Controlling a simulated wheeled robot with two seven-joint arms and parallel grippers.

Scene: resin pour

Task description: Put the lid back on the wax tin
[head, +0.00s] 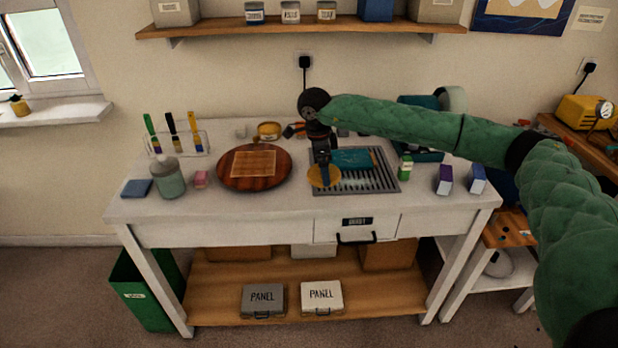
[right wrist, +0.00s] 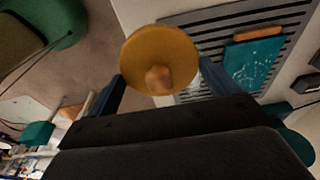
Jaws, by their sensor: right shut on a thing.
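My right gripper (head: 323,168) is shut on the round yellow lid (head: 321,178) and holds it over the left front part of the slotted grey rack; the gap below it is hard to judge. A small round yellow tin (head: 269,131), which looks like the wax tin, stands at the back of the table, left of and behind my gripper. Its top is too small to read clearly. My left gripper is not in view.
A round wooden board (head: 228,180) with a pale square panel stands left of the rack (head: 385,184). A teal panel (head: 352,158) lies on the rack. A brush holder (head: 183,147), a jar (head: 169,183) and small boxes (head: 444,180) stand toward the sides. The front edge is clear.

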